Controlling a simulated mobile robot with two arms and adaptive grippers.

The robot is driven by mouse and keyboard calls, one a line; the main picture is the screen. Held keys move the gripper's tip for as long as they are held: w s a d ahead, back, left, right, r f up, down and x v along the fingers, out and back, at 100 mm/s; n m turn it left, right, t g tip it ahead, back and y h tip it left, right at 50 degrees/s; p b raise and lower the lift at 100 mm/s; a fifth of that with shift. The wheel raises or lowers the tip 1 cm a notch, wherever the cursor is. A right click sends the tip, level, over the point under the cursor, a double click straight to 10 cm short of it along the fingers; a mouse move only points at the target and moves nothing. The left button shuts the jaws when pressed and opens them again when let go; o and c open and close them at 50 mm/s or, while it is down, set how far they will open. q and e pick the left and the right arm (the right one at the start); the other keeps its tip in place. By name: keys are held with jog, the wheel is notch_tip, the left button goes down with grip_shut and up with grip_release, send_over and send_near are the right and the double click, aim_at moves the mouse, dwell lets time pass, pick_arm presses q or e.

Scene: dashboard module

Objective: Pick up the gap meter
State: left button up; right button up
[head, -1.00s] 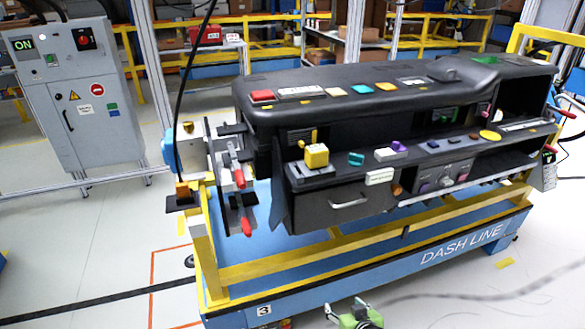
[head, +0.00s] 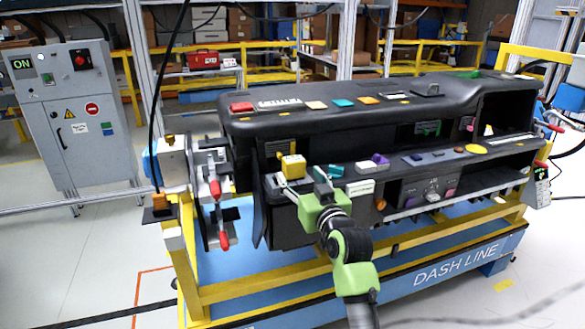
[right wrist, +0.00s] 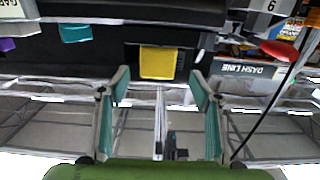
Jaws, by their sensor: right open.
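A small yellow block-shaped device (head: 292,167) stands on the left end of the dashboard module's (head: 400,110) front ledge. I take it to be the gap meter, but I cannot read a label on it. My right gripper (head: 305,184) is open and empty, just in front of the device. In the right wrist view, the yellow device (right wrist: 157,62) shows beyond the gap between the two open fingers (right wrist: 160,82), apart from them. The gripper partly hides the ledge below the device. My left gripper is not in view.
A teal block (head: 335,170), a white labelled piece (head: 360,188) and a purple piece (head: 380,160) sit to the right along the ledge. Red-handled clamps (head: 217,190) stand to the left. A yellow rail (head: 245,284) runs below.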

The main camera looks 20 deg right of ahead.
aim_at(297, 167)
jog(key=shift+w+d+r+p, duration=0.1)
jog(key=shift+w+p, duration=0.2)
jog(key=shift+w, duration=1.45)
jog(key=shift+w+r+p, duration=0.1)
jog(key=shift+w+p, duration=0.15)
jog(key=shift+w, duration=1.5)
jog(key=c, duration=1.3)
